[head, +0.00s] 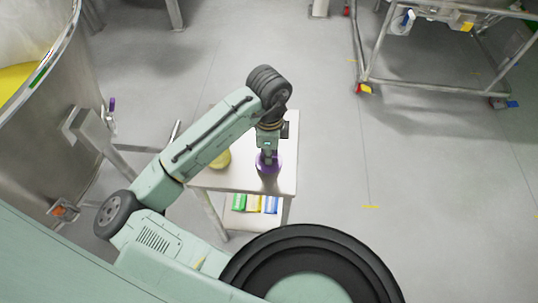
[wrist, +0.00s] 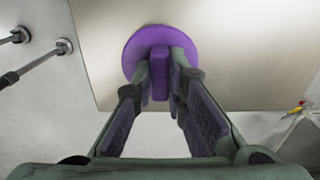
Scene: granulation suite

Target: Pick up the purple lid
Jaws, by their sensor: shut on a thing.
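The purple lid (wrist: 133,50) is a round disc with a raised purple grip bar in its middle. In the wrist view it lies over the pale table top, and the fingers of my gripper (wrist: 160,78) are closed on the grip bar from both sides. In the head view the purple lid (head: 268,168) shows near the right part of the small table (head: 228,180), under my gripper (head: 268,155), which points down. I cannot tell whether the lid touches the table top. My gripper hides part of the lid in both views.
A yellow round thing (head: 221,159) stands on the table left of the lid, partly behind my arm. Several small coloured packs (head: 254,204) sit on the lower shelf. A large steel vessel (head: 50,120) stands at left, a wheeled frame (head: 430,88) at upper right. Floor at right is clear.

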